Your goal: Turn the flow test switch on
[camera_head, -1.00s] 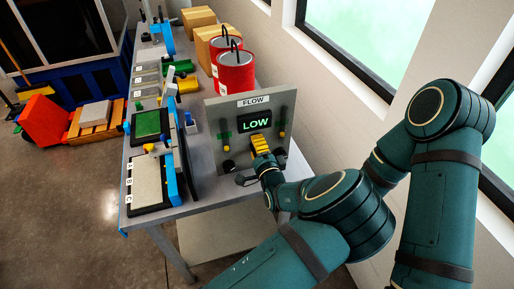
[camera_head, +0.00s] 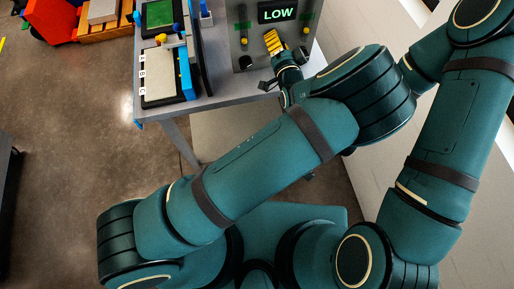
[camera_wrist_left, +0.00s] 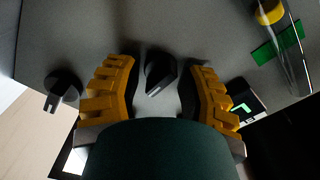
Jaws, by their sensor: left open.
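A grey upright panel (camera_head: 239,23) carries a lit display (camera_head: 278,13) reading LOW in green. My left gripper (camera_head: 273,42), with yellow ribbed fingers, is in front of the panel, just below the display. In the left wrist view the open left gripper (camera_wrist_left: 160,66) has a black pointer knob (camera_wrist_left: 160,70) between its fingers, with a gap on both sides. A second black knob (camera_wrist_left: 63,88) is outside the fingers to the left. The frames show no label telling which knob is the flow test switch. My right gripper does not show.
A clear tube (camera_wrist_left: 288,55) with a yellow part and green band is at the right of the left wrist view. The table (camera_head: 220,95) holds trays with blue parts left of the panel. A wall is close on the right. Open floor (camera_head: 70,130) lies left.

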